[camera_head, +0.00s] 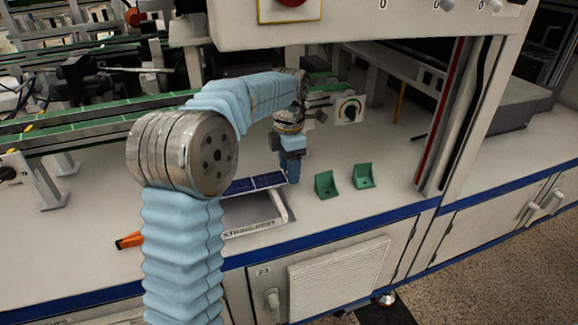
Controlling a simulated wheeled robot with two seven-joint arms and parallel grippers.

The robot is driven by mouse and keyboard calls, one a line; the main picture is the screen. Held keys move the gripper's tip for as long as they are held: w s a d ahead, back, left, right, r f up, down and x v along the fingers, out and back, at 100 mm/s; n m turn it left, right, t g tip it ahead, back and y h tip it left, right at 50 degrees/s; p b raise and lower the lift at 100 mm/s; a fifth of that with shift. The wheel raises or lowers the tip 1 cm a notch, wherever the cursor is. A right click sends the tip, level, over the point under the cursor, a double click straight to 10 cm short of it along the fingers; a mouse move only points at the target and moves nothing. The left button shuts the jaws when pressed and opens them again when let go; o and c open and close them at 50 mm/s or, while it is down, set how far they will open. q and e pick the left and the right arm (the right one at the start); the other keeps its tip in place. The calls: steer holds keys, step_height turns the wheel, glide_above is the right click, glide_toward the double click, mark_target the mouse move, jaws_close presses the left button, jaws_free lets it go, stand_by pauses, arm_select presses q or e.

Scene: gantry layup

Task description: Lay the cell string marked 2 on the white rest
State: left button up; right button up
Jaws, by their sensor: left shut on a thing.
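My left gripper (292,178) points down at the right end of a dark blue cell string (252,184) and is shut on it. The string lies roughly level across the back part of the white rest (284,207), a shallow frame with lettering on its front edge. I cannot tell whether the string touches the rest or hangs just above it. Its left end is hidden behind my left arm, and no mark 2 can be read on it. My right gripper is not in view.
Two green brackets (325,185) (364,176) stand on the white bench to the right of the rest. An orange-handled tool (129,240) lies at the left. Green-topped rails (85,119) run behind, and a white machine housing (375,22) overhangs the back.

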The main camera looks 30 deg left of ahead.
arm_select(q)
steer(key=shift+f, duration=0.45)
steer(key=o, duration=1.1)
steer(key=shift+c, duration=0.2)
step_height(320, 180, up, 8)
steer(key=shift+r+p, duration=0.2)
steer(key=shift+p, duration=0.75)
